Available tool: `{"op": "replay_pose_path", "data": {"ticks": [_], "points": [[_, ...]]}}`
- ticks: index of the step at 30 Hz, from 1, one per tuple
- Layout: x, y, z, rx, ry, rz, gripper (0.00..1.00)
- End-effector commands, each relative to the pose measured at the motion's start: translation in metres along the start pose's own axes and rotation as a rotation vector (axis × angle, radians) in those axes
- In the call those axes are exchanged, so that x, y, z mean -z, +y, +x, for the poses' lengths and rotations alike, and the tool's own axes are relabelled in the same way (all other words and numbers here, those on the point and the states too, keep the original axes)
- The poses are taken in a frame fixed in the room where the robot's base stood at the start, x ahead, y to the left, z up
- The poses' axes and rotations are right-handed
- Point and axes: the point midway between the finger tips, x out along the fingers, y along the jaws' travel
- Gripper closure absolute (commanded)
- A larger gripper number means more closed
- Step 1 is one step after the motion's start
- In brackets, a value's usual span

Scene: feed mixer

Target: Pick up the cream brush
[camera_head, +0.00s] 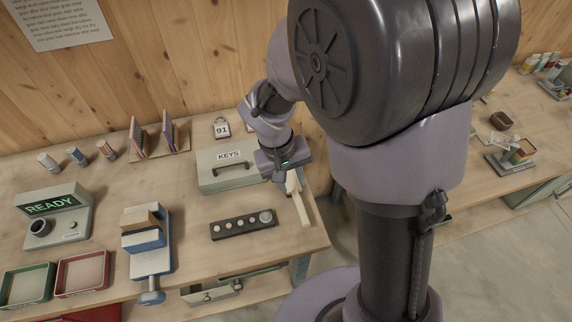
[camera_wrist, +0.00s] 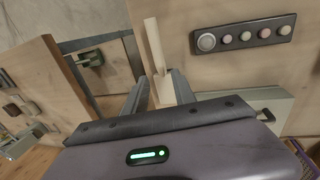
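The cream brush (camera_head: 301,207) lies near the right end of the workbench, its long pale handle pointing toward the front edge. In the wrist view its handle (camera_wrist: 154,46) extends away from my gripper (camera_wrist: 161,78). A pale block-like part of it shows between the two fingers. My gripper (camera_head: 286,180) is low over the brush's far end in the head view, where my wrist partly hides it. The fingers look apart, one on each side of the brush. A narrow gap seems to show on the left side; contact on the right is unclear.
A grey KEYS box (camera_head: 224,171) stands just left of my gripper. A dark strip with round knobs (camera_head: 244,225) lies left of the brush. The bench's right edge is close by. A blue-and-white clamp-like device (camera_head: 148,242) and a READY unit (camera_head: 54,214) stand further left.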

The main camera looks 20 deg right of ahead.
Motion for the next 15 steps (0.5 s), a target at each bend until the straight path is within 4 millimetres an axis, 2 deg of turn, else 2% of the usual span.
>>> {"op": "replay_pose_path", "data": {"ticks": [1, 3, 10, 15], "points": [[-0.001, -0.001, 0.019, -0.001, -0.004, 0.001, 0.68], [-0.001, -0.001, 0.033, 0.000, -0.002, 0.000, 0.68], [0.001, -0.001, 0.055, 0.000, -0.001, 0.001, 0.68], [0.005, -0.004, 0.090, 0.000, -0.002, 0.000, 0.68]]}}
